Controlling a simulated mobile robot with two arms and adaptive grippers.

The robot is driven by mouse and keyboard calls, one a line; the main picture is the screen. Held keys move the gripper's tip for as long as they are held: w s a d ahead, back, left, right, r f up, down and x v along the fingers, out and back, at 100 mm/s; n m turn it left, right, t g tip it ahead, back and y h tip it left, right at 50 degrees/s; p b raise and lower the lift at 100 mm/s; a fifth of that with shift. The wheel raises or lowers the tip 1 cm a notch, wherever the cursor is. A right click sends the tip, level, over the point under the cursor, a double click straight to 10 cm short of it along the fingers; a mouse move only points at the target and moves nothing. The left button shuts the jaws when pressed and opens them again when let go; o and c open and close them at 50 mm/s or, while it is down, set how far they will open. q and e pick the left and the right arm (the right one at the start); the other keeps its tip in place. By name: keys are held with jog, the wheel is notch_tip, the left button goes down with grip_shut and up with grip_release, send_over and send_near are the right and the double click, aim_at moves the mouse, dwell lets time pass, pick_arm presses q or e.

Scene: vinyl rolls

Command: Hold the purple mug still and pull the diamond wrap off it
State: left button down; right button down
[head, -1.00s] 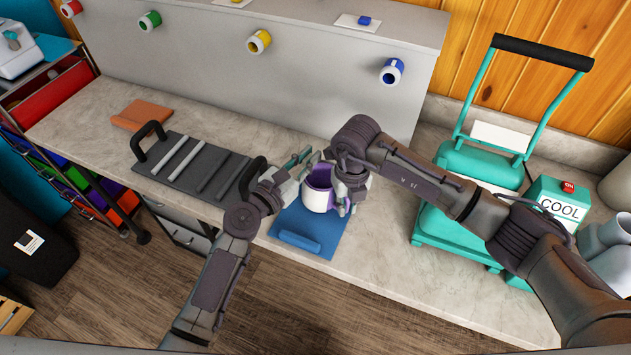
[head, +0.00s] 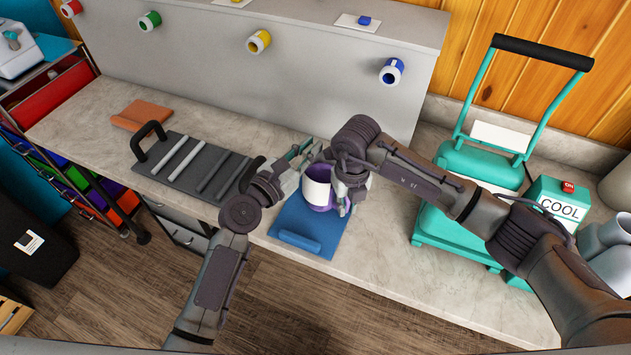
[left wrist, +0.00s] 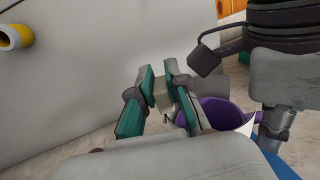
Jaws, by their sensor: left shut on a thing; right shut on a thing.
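The purple mug (head: 320,208) stands over a blue mat (head: 318,238); its purple also shows in the left wrist view (left wrist: 218,112). The pale diamond wrap (head: 316,192) is around the mug's upper part, with a purple band showing below it. The diamond pattern is too small to make out. My left gripper (head: 299,157) is at the wrap's upper back left edge, shut on it; its fingers show in the left wrist view (left wrist: 170,105), close to the mug. My right gripper (head: 343,203) is shut on the mug's right side; its fingers partly hide the contact.
A dark tray (head: 228,153) with several rods lies left. A teal machine (head: 465,170) and a COOL box (head: 553,200) stand right. A blue bar (head: 300,242) lies on the mat's front.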

pick_arm(q)
jog(key=shift+d+r, duration=0.1)
jog(key=shift+r, duration=1.45)
pick_arm(e)
jog(key=shift+s+d+f, duration=0.15)
jog(key=shift+f, duration=0.15)
pick_arm(q)
jog(key=shift+r, duration=0.2)
jog(key=shift+r, duration=1.15)
jog(key=shift+r, duration=0.25)
jog(key=shift+s+d+r, duration=0.1)
jog(key=shift+d+r, duration=0.05)
jog(key=shift+r, duration=1)
